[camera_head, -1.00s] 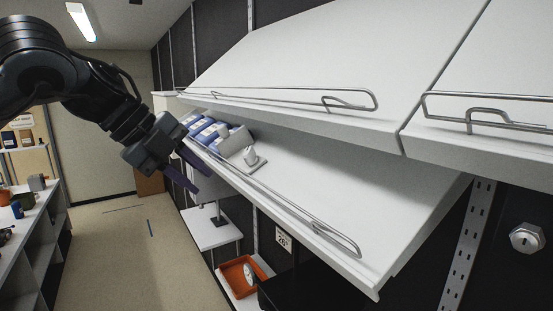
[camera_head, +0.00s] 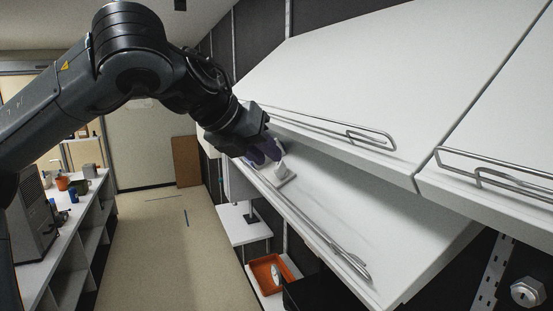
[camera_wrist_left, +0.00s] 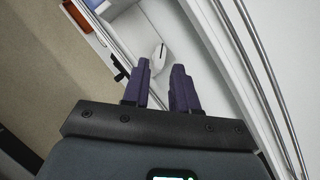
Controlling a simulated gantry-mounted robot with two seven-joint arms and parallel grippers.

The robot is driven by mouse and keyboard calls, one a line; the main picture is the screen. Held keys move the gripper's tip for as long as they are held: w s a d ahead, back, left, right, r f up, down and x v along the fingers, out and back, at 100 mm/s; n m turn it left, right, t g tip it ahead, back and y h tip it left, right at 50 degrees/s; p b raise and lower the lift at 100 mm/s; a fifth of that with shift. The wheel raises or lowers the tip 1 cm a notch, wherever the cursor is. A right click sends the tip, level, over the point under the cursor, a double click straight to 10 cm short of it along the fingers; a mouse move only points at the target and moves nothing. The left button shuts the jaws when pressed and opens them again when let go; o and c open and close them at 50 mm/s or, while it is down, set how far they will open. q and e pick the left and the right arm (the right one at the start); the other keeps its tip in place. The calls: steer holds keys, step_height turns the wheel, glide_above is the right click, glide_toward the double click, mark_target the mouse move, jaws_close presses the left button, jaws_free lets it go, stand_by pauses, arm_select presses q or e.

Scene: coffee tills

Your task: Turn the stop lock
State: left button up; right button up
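A small white knob on a square white plate (camera_head: 287,179) sits on the lower sloping shelf; it may be the stop lock. A metal hexagonal lock (camera_head: 528,291) on the dark wall panel at the lower right is the other lock-like thing. My left gripper (camera_head: 263,156) is over the shelf by the white knob, with its purple fingers partly covering it. In the left wrist view the fingers (camera_wrist_left: 162,73) are apart with nothing between them, and the white knob (camera_wrist_left: 158,52) shows just beyond their tips. I cannot tell whether they touch it. My right gripper is out of view.
An upper sloping white shelf (camera_head: 370,80) with a wire rail hangs just above the gripper. A wire rail runs along the lower shelf's front edge (camera_head: 310,222). An orange tray (camera_head: 262,272) stands below. The floor aisle (camera_head: 160,240) is clear.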

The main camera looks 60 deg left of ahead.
mark_target(275, 167)
arm_select(q)
steer(key=shift+p+x, duration=0.5)
steer(key=shift+x, duration=1.85)
steer(key=shift+c, duration=0.2)
jaws_close()
